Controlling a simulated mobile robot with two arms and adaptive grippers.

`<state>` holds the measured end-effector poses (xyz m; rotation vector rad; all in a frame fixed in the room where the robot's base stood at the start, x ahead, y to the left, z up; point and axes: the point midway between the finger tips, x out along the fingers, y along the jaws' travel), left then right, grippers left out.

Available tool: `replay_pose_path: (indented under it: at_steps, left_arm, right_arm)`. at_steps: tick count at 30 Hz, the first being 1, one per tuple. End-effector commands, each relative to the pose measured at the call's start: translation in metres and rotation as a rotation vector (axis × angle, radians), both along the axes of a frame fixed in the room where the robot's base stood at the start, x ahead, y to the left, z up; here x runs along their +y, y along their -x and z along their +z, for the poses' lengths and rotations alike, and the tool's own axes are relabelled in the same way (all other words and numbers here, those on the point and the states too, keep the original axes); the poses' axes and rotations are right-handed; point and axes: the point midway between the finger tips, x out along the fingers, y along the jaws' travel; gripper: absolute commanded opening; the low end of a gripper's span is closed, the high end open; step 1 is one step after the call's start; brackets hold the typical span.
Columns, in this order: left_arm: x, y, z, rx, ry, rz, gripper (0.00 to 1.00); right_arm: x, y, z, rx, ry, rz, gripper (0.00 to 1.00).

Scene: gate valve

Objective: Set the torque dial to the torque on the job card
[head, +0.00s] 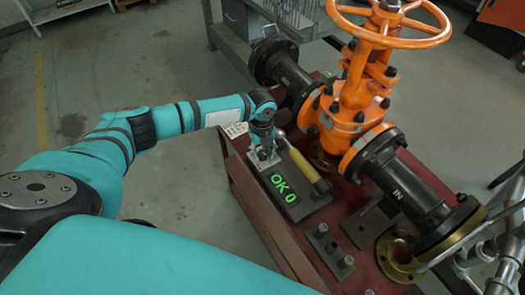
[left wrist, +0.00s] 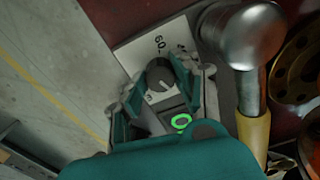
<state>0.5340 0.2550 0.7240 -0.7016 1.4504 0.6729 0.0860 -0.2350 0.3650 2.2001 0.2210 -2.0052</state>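The torque dial (left wrist: 160,77) is a black round knob with a white pointer mark, on a pale scale plate (left wrist: 135,52) where "60" can be read. My left gripper (left wrist: 167,92) has its fingers apart on either side of the dial, with visible gaps to the knob. In the head view my left gripper (head: 264,154) hides the dial. The tool's display (head: 284,188) shows "OK 0" in green. A small white card (head: 235,130) lies beyond the gripper; its text is too small to read. I cannot make out my right gripper.
A yellow-handled tool (head: 306,170) with a round metal head (left wrist: 250,35) lies close to the right of the dial. The orange valve (head: 352,105) with its handwheel stands farther right on the red bench (head: 248,195). Grey metal parts (head: 475,262) at lower right are unclear.

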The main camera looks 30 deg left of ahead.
Motion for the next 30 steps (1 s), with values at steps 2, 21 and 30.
replay_pose_path:
  at_steps: [2, 21, 30]
  left_arm:
    - [0.000, 0.000, 0.000, 0.000, 0.000, 0.000, 0.09]
    - [-0.001, 0.001, 0.003, 0.003, 0.002, 0.186, 0.00]
    - [-0.001, 0.001, 0.004, 0.004, 0.001, 0.462, 0.00]
  right_arm:
    - [0.000, 0.000, 0.000, 0.000, 0.000, 0.000, 0.50]
    - [0.000, 0.000, 0.021, 0.001, 0.000, 0.000, 0.50]
    - [0.000, 0.000, 0.044, 0.001, 0.000, 0.000, 0.50]
